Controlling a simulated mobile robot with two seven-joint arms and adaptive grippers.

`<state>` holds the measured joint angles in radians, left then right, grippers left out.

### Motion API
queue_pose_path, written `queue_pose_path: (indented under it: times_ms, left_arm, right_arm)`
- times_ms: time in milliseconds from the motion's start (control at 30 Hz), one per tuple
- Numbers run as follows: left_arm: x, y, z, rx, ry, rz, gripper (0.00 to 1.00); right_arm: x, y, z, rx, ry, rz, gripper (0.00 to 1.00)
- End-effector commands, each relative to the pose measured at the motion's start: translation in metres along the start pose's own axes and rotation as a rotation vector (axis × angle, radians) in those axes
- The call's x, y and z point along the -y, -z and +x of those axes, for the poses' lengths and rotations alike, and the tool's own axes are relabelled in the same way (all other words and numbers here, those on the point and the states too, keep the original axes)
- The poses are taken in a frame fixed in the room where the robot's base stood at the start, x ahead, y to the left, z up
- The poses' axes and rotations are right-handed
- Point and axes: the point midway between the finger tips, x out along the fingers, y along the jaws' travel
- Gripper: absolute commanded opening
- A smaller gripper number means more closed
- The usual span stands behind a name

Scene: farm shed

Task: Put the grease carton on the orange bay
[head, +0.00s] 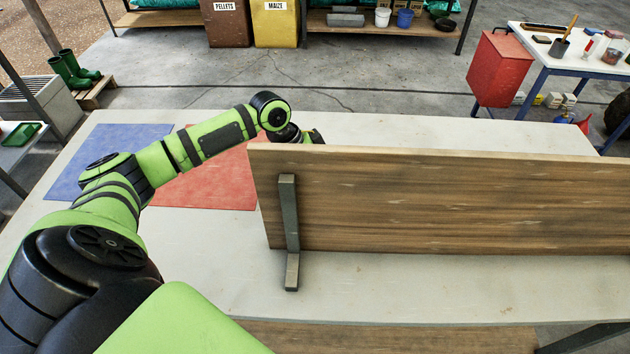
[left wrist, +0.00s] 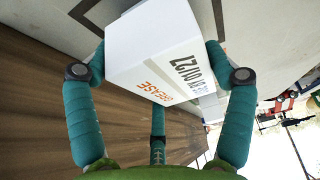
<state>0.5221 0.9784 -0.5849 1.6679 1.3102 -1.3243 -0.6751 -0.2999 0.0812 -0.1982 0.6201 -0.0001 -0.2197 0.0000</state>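The white grease carton (left wrist: 155,55), printed GREASE in orange with a black date, fills the middle of the left wrist view. My left gripper (left wrist: 157,48) has its teal fingers on both sides of the carton, apparently pressed against it. In the head view my left arm reaches behind the upright wooden board, which hides the gripper and carton. My right gripper is out of view.
The wooden board (head: 440,200) stands on the pale table (head: 190,285), blocking the area behind it. A blue mat (head: 110,150) and a red mat (head: 215,180) lie at left. Another pale box (left wrist: 210,105) shows beyond the carton. The table front is clear.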

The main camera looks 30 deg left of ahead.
Motion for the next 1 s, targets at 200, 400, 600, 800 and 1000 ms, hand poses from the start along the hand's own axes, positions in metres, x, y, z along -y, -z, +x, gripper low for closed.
queue_pose_path:
  times_ms: [200,400,600,800,1000]
  left_arm:
    - [-0.001,0.0,0.001,0.001,-0.001,0.0,0.4]
    - [-0.001,0.0,0.001,0.001,-0.001,0.0,0.4]
    - [0.001,0.01,-0.022,-0.002,0.004,0.003,0.4]
    - [0.001,0.027,-0.062,-0.003,0.005,0.002,0.4]
    - [0.001,0.038,-0.089,-0.001,0.001,0.001,0.4]
  right_arm:
    - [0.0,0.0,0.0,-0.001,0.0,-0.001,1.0]
    - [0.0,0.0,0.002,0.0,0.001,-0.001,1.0]
    - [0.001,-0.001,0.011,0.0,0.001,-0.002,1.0]
    - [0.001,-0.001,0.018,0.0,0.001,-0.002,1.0]
    - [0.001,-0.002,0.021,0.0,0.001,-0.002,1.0]
